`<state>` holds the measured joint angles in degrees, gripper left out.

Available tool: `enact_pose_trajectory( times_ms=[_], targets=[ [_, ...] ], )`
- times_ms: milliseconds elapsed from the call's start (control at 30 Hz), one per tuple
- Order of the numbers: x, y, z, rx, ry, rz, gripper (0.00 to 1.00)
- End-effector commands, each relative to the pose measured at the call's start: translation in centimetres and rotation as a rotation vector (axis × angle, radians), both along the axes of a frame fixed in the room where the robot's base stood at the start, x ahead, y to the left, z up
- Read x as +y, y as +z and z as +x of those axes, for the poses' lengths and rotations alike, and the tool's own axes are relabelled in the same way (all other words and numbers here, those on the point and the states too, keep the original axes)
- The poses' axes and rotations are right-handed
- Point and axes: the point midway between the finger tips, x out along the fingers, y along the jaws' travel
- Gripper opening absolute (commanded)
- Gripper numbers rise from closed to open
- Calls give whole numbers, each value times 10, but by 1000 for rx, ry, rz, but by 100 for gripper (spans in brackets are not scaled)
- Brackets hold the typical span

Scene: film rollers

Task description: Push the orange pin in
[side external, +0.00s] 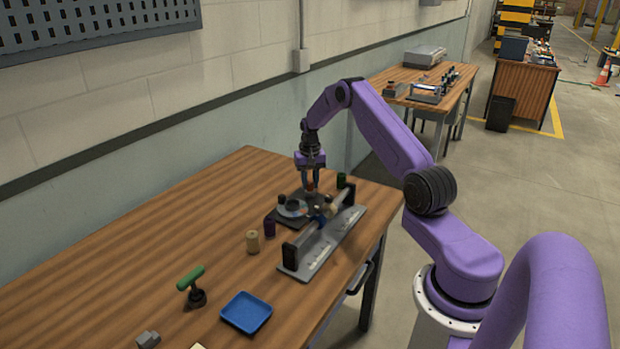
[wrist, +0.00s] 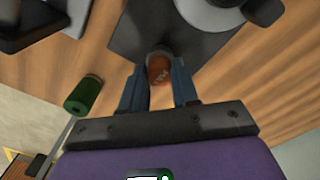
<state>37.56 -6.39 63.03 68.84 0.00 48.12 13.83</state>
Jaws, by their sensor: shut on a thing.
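The orange pin (wrist: 158,68) is between my gripper's fingertips in the wrist view, at the edge of a dark plate (wrist: 190,45). My gripper (wrist: 159,88) is shut on the pin, with its fingers on either side of it. In the side external view my gripper (side external: 311,182) points down over the far end of the dark fixture, and the orange pin (side external: 310,187) shows small between its fingers. How deep the pin sits in the plate cannot be told.
A green roller (wrist: 84,96) stands close to my gripper. A grey rail fixture (side external: 322,245) lies along the table's right edge. A purple roller (side external: 270,226), a tan roller (side external: 252,241), a green-handled tool (side external: 192,284) and a blue tray (side external: 246,313) stand nearer. The table's left is clear.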

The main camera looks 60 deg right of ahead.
Motion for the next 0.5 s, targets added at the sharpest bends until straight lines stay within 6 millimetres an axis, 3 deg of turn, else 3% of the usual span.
enact_pose_trajectory(
  times_ms=[233, 267, 300, 333, 500],
  targets=[
    [0, -1, 0, 0, 2, 0, 0],
    [0, -1, 0, 0, 2, 0, 36],
    [0, -1, 0, 0, 2, 0, 49],
    [0, -1, 0, 0, 2, 0, 56],
    [0, -1, 0, 0, 1, 0, 56]
  ],
)
